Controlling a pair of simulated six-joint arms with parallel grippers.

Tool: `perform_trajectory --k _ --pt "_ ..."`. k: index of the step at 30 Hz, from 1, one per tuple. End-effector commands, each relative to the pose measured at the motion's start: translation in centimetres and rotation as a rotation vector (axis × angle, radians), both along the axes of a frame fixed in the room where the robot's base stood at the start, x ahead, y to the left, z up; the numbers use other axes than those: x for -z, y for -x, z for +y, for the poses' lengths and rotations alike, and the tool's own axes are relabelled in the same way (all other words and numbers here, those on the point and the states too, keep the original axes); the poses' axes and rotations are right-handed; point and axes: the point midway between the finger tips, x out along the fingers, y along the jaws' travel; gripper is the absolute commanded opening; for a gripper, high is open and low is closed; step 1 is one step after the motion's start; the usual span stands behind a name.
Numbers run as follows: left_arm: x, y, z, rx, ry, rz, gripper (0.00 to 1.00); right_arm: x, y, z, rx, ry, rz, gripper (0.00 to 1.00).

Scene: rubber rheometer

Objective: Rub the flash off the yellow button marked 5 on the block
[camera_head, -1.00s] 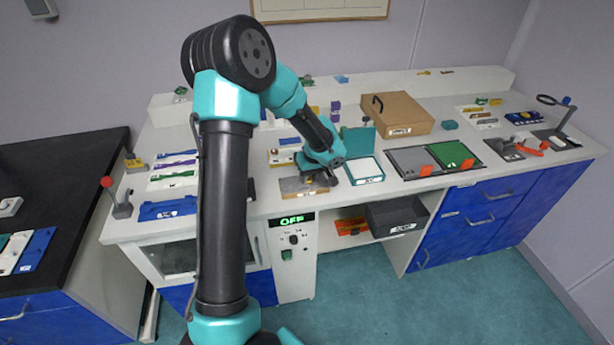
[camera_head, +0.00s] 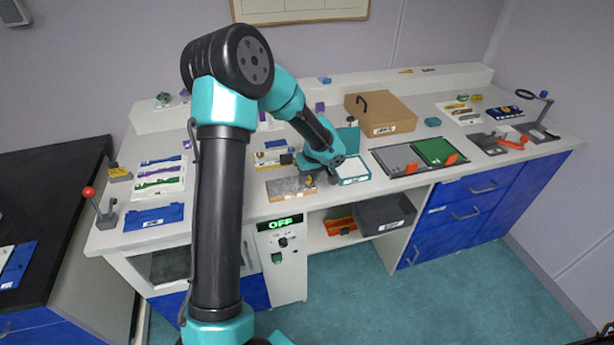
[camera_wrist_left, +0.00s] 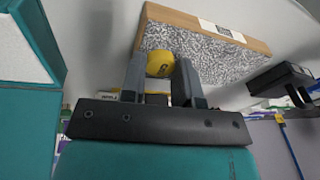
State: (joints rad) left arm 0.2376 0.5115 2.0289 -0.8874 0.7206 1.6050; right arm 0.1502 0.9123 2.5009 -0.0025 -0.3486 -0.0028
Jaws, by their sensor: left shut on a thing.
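My left gripper (camera_head: 320,180) is shut on a yellow button (camera_head: 309,181), low over the bench at the right end of the block. In the left wrist view the button (camera_wrist_left: 160,63) sits between the two fingertips (camera_wrist_left: 160,75), with a dark mark on its face that is too small to read surely. The block (camera_head: 284,188) lies flat on the bench, with a wooden edge and a speckled grey surface. In the left wrist view the block (camera_wrist_left: 195,52) is just beyond the button; I cannot tell whether they touch.
A teal-framed white box with a raised lid (camera_head: 352,173) stands close right of my left gripper. A machine panel reading OFF (camera_head: 281,224) is below the front edge.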

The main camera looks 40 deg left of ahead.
Motion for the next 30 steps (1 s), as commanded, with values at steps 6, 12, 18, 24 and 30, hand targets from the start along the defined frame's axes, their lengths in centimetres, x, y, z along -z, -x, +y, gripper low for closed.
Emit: perform_trajectory --k 6,12,18,24,30 --pt "0.1 0.6 0.4 -0.002 0.0 0.003 0.1 0.0 0.0 0.0 0.0 0.0 0.0 0.43" --pt "-0.1 1.8 1.3 -0.003 -0.001 0.004 0.1 0.0 0.0 0.0 0.0 0.0 0.0 0.43" --pt "-0.2 2.8 2.1 -0.002 -0.001 0.001 0.1 0.0 0.0 0.0 0.0 0.0 0.0 0.43" --pt "-0.2 3.0 2.2 -0.002 -0.001 0.001 0.1 0.0 0.0 0.0 0.0 0.0 0.0 0.43" --pt "-0.3 3.0 2.2 -0.002 -0.002 0.001 0.1 0.0 0.0 0.0 0.0 0.0 0.0 0.43"
